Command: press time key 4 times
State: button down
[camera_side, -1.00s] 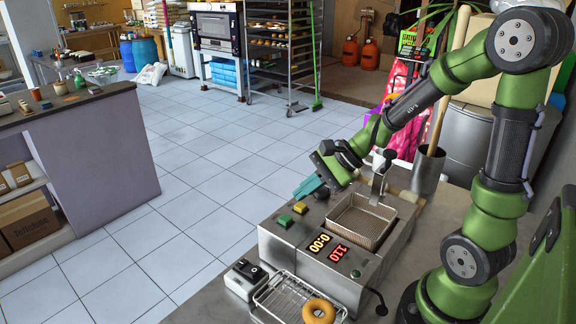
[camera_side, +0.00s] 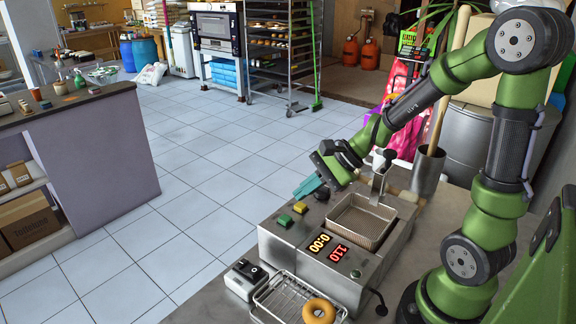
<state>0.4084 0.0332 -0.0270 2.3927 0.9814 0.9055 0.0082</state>
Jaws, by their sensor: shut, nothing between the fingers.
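A steel fryer (camera_side: 290,248) with a wire basket (camera_side: 362,220) stands on the bench. Its top panel has a green key (camera_side: 284,220) and a yellow key (camera_side: 300,207); I cannot read which is the time key. Its display (camera_side: 327,247) shows 0:00 in yellow and 110 in red. My gripper (camera_side: 306,187) has teal fingertips and is shut and empty. It hangs above the back left edge of the fryer, just beyond the yellow key and apart from both keys. A dark round knob (camera_side: 321,193) shows beside the fingers.
A wire rack (camera_side: 285,300) with a doughnut (camera_side: 319,311) lies in front of the fryer. A metal bin (camera_side: 428,170) with a wooden stick is behind right. Open tiled floor lies left of the bench.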

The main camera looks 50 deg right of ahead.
aim_at(305, 206)
jog(key=shift+f, duration=0.15)
dwell(0.5)
jog(key=shift+f, duration=0.3)
jog(key=shift+f, duration=0.45)
dwell(0.6)
dwell(0.3)
jog(key=shift+r, duration=0.9)
jog(key=shift+r, duration=2.5)
dwell(0.4)
